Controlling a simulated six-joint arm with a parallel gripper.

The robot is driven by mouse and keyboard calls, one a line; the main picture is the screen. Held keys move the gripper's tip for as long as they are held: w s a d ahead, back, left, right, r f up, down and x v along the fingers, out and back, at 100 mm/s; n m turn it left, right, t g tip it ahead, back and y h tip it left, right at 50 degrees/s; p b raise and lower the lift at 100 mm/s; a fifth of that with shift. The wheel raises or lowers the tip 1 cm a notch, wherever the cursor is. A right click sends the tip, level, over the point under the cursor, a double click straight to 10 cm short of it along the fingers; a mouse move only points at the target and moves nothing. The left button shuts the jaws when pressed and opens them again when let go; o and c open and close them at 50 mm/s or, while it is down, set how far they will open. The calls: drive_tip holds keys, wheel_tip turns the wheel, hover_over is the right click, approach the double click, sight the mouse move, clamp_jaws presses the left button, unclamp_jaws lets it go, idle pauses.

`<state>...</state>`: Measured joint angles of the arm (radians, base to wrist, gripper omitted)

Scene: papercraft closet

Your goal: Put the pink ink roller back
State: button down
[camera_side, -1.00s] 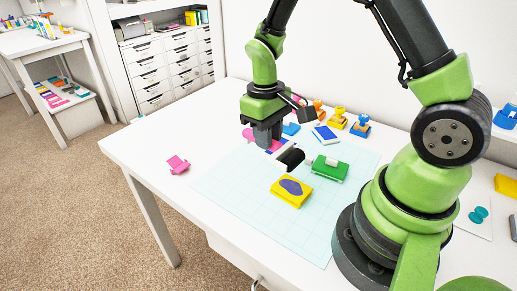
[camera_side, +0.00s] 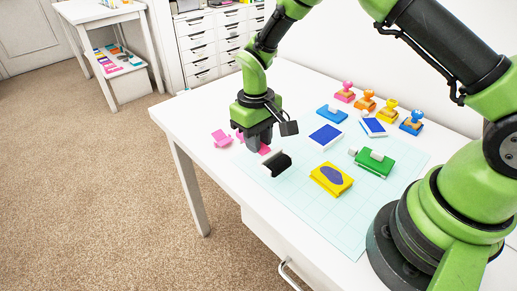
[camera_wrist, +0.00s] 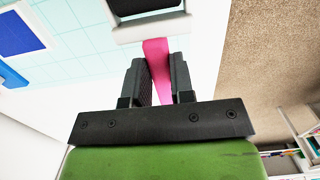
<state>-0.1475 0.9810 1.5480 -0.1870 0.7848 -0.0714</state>
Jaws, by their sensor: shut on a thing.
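The pink ink roller has a black roller head (camera_side: 276,164) in a white frame and a pink handle (camera_wrist: 159,58). My gripper (camera_side: 258,142) is shut on the pink handle, which runs between both fingers in the wrist view. The roller head points toward the front right, over the left edge of the pale grid mat (camera_side: 330,215). Whether it touches the surface, I cannot tell. A small pink stand (camera_side: 222,138) is on the white table just left of my gripper; part of the pink behind the fingers is hidden.
A yellow block with a purple oval (camera_side: 332,179), a green block (camera_side: 374,162) and a blue-and-white pad (camera_side: 326,137) lie to the right. Several knobbed stamps (camera_side: 388,110) stand in a row at the back. The table's left front edge is near my gripper.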

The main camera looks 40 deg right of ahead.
drive_tip(key=shift+f, duration=1.5)
drive_tip(key=shift+f, duration=0.15)
drive_tip(key=c, duration=1)
unclamp_jaws()
